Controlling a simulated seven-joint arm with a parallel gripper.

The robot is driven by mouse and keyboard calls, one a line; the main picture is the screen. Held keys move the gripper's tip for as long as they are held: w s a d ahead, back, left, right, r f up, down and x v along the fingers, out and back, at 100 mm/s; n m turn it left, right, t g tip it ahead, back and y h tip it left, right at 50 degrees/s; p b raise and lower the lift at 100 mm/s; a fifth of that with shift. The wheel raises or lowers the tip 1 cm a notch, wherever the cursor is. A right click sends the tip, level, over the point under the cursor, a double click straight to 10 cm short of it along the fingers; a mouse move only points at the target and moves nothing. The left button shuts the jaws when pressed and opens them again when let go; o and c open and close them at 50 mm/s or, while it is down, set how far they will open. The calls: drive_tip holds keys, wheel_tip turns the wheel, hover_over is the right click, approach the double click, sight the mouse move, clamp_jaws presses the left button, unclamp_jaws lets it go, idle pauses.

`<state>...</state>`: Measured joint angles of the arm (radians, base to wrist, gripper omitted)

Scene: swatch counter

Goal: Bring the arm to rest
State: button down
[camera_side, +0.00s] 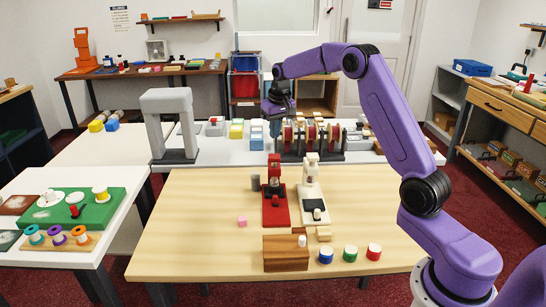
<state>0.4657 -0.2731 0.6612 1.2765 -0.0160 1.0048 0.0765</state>
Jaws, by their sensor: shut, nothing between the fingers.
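My purple arm rises from the lower right, bends at a high elbow and reaches left over the work. My gripper (275,114) is dark and points down above the back of the wooden table (190,225). It is shut and empty. It hangs in front of the white back counter, clear of the red stand (275,200) and the white stand (312,203) on the table. Its fingertips are small and hard to make out.
A grey arch (167,108) and a rack of reels (312,136) stand behind. The table's left part is clear.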

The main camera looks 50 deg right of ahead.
drive_tip(key=s+a+r+n+y, duration=0.15)
drive_tip(key=s+a+n, duration=0.25)
drive_tip(key=s+a, duration=0.6)
drive_tip(key=s+a+r+n, duration=0.25)
drive_tip(key=s+a, duration=0.45)
drive_tip(key=a, duration=0.5)
drive_tip(key=s+f+n+g, duration=0.2)
drive_tip(key=s+n, duration=0.7)
drive_tip(key=s, duration=1.8)
drive_tip(key=shift+s+d+f, duration=0.3)
drive_tip(key=shift+d+f, duration=0.15)
drive_tip(key=shift+f, duration=0.4)
